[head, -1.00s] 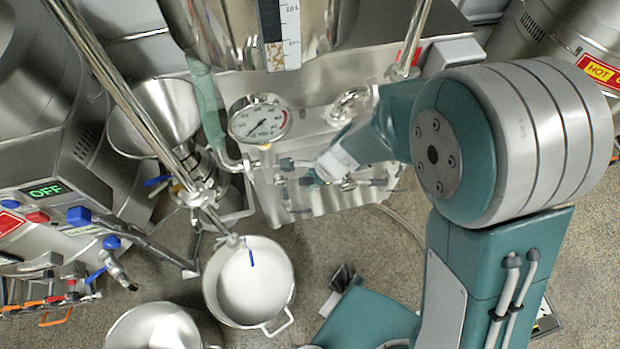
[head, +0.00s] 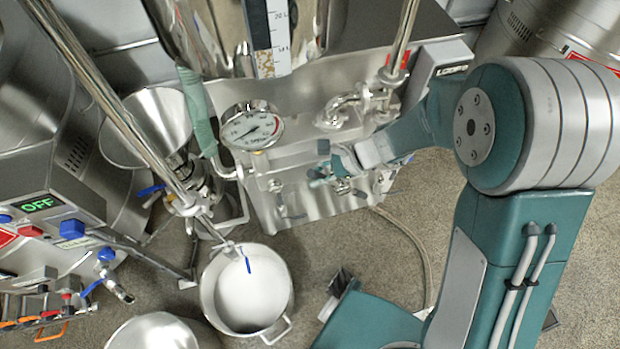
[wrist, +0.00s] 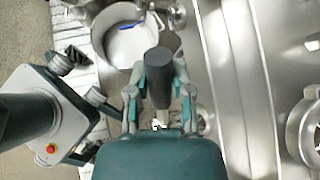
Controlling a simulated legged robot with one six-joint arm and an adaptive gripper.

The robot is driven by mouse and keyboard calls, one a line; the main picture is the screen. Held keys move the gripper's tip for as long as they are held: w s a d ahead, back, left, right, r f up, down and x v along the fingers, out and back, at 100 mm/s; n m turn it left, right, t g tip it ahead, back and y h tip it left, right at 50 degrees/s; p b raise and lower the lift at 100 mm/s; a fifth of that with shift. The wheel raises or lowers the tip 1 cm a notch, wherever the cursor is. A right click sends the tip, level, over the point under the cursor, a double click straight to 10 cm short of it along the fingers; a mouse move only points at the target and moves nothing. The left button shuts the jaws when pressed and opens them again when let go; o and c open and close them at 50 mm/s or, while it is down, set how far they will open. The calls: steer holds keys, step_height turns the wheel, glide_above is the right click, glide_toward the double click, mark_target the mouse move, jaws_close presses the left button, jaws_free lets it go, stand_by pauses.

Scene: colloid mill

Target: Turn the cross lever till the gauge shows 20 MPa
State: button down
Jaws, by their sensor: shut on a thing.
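The round white pressure gauge (head: 252,128) with a red arc at its right sits on the steel machine. Its needle appears to point to the lower left; I cannot read the numbers. The cross lever (head: 278,190) is on the machine's front below the gauge, with part of it hidden by my gripper. My gripper (head: 325,172) is at the lever, right of and below the gauge. In the wrist view, my gripper's fingers (wrist: 160,88) are shut around one arm of the lever, and its dark cylindrical end (wrist: 157,62) sticks out beyond them.
A pot of white liquid (head: 246,290) stands on the floor under a spout with a blue handle. A steel funnel (head: 150,125) is left of the gauge. A hose lies on the floor at right.

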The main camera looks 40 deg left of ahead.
steer(key=shift+w+d+r+g+y, duration=0.3)
steer(key=shift+w+r+g+y, duration=0.05)
steer(key=shift+w+g+y, duration=0.15)
steer(key=shift+w+d+r+g+y, duration=0.3)
steer(key=shift+w+g+y, duration=0.1)
steer(key=shift+w, duration=0.1)
steer(key=c, duration=0.5)
jaws_free()
steer(key=v, duration=1.2)
steer(key=shift+f, duration=0.1)
steer(key=s+d+r+n+t+h, duration=0.3)
steer(key=d+r+t, duration=0.1)
steer(key=d, duration=0.5)
steer(key=s+d+r+n+t+h, duration=0.3)
steer(key=s+d+r+t, duration=0.1)
steer(key=d+r, duration=0.3)
steer(key=s+d+r+n+t+h, duration=0.2)
steer(key=d+r+t, duration=0.3)
steer(key=d, duration=0.6)
steer(key=shift+s+d+r+n+h, duration=0.4)
steer(key=shift+s+h, duration=0.3)
steer(key=shift+s, duration=0.15)
